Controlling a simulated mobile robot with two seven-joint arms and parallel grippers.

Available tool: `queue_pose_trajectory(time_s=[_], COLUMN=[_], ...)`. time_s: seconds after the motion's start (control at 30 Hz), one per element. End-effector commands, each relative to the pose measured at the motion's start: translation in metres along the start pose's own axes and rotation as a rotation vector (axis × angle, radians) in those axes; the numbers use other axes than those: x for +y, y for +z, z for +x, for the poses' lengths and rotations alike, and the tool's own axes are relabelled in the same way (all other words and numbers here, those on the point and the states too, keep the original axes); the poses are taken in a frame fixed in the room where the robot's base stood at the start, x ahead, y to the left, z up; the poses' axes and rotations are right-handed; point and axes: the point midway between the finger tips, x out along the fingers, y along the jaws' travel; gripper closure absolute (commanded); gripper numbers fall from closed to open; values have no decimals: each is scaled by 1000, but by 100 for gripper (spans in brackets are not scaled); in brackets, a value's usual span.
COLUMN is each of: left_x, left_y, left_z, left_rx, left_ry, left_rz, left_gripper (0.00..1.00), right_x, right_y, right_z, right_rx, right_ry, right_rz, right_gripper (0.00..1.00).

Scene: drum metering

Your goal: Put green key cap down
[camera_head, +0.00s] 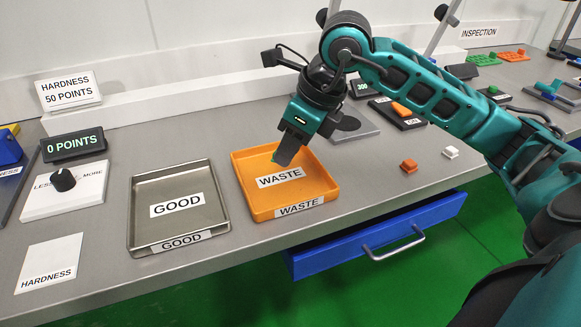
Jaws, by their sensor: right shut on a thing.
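My right gripper (282,158) reaches down over the orange WASTE tray (328,190), its fingers pointing into the tray. It is shut on the green key cap (275,157), of which only a small green bit shows beside the fingertips. The fingers hide the rest of it. I cannot tell whether the cap touches the tray floor. My left gripper is not in view.
A grey metal GOOD tray (185,182) stands left of the orange tray. Left of it are a dial panel (64,190) and a HARDNESS card (50,262). An orange cap (408,166) and a white cap (450,152) lie on the right. A blue drawer (340,252) stands open below.

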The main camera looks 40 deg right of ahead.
Motion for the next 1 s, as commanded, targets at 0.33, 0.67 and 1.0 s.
queue_pose_trajectory(time_s=[0.33, 0.67, 1.0], left_x=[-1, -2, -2], left_y=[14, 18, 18], left_z=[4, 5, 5], left_rx=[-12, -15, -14], left_ry=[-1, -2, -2], left_rz=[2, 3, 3], left_gripper=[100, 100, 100], right_x=[0, 0, 0], right_y=[-16, -16, -16], right_z=[36, 39, 38], right_rx=[2, 1, 1], right_ry=[0, -1, 0], right_rz=[-1, -1, 0], right_gripper=[100, 100, 49])
